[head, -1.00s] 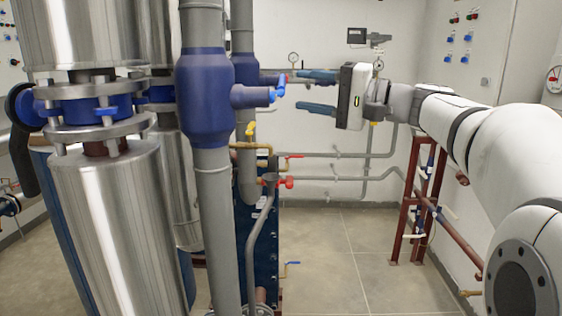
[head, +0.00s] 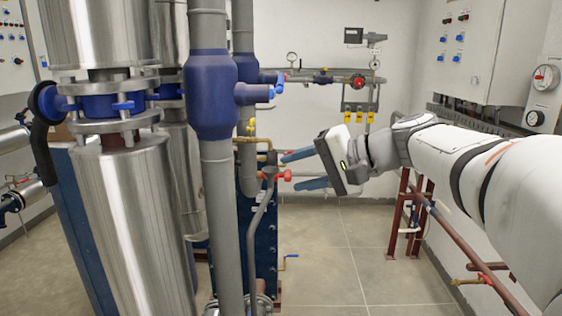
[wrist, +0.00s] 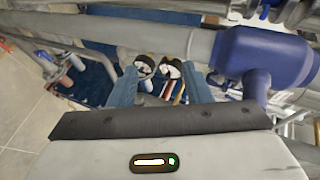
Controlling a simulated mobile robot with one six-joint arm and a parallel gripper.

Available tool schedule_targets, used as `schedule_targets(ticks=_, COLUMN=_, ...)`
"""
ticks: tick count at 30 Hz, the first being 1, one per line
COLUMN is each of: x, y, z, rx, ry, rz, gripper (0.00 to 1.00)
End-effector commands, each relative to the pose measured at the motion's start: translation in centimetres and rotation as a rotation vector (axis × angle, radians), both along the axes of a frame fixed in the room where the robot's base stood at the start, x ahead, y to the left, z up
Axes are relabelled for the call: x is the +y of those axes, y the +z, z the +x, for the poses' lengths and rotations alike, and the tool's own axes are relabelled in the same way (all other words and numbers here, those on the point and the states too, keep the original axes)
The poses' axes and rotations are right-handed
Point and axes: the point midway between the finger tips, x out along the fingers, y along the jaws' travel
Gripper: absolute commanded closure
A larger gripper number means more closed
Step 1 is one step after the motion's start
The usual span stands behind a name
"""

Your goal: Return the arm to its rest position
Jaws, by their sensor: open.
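My gripper (head: 301,170) is in the middle right of the head view, at the end of my white arm that reaches in from the right. Its two blue fingers are apart and point left, toward the grey pipes. Nothing shows between them. In the wrist view the blue fingers (wrist: 161,88) are spread, with pipework and small fittings behind the gap. The red-handled valve (head: 284,176) shows just left of the fingers in the head view. I cannot tell whether the lower finger is clear of it in depth.
A grey vertical pipe with a blue valve body (head: 212,95) stands left of my gripper; the valve body also shows in the wrist view (wrist: 262,55). A steel column (head: 128,220) is further left. A red frame (head: 402,215) stands at right. The middle floor (head: 335,255) is clear.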

Motion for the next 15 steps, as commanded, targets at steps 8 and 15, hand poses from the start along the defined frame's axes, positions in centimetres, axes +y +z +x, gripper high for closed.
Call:
schedule_targets(ticks=8, x=-2.8, y=-13.5, z=-8.6, rx=0.150, ry=0.024, rz=-0.496, gripper=0.55)
schedule_targets(ticks=15, x=-8.3, y=-22.2, z=-16.1, rx=0.168, ry=0.111, rz=-0.937, gripper=0.55)
